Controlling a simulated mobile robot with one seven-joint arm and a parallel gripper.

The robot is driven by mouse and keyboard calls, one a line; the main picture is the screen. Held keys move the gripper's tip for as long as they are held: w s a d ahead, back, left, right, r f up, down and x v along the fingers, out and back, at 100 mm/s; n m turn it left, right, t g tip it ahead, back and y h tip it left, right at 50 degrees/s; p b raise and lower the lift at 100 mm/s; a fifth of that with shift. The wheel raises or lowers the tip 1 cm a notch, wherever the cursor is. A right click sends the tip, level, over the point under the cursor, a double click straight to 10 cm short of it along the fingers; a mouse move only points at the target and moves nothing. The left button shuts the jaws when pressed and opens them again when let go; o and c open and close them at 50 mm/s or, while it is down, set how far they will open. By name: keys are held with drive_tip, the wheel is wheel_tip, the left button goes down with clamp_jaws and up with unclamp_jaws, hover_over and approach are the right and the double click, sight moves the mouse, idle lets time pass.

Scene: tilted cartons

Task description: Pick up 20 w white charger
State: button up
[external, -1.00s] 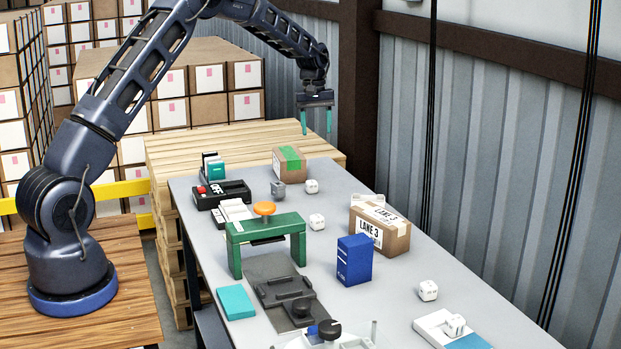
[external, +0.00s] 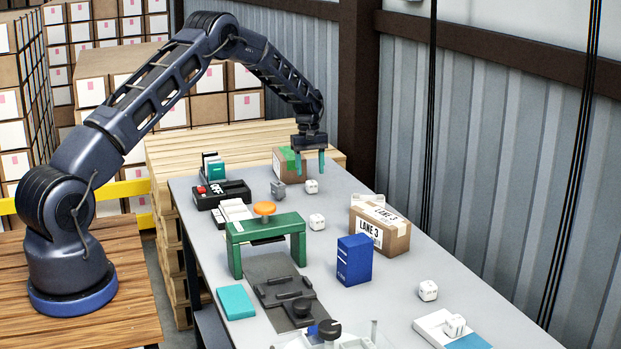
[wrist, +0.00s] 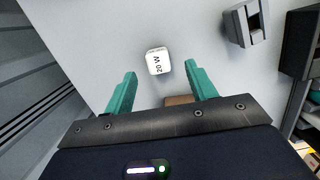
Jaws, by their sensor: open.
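A small white charger (wrist: 158,61) with "20 W" printed on it shows in the wrist view, just beyond and between my fingertips. In the external view a white charger (external: 312,187) sits on the grey table just below my gripper. My gripper (external: 309,173) is open, pointing down above it, with teal fingers apart and empty. In the wrist view my gripper (wrist: 160,72) has nothing between its fingers. Other white cubes stand on the table (external: 317,222), farther forward (external: 428,291), and on a white and blue box (external: 455,324); their labels are too small to read.
A grey block (external: 278,189) stands left of the charger, also in the wrist view (wrist: 241,26). A carton with green tape (external: 284,168) is behind my gripper. A LANE 3 carton (external: 393,236), a blue box (external: 355,260) and a green stand (external: 268,228) are nearer the front.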

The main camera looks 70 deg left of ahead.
sight(312, 182)
drive_tip(key=shift+w+d+f, duration=0.1)
drive_tip(key=shift+d+f, duration=0.05)
drive_tip(key=shift+f, duration=1.2)
drive_tip(key=shift+w+d+f, duration=0.1)
drive_tip(key=shift+d+f, duration=0.05)
drive_tip(key=shift+f, duration=1.2)
drive_tip(key=c, duration=1.1)
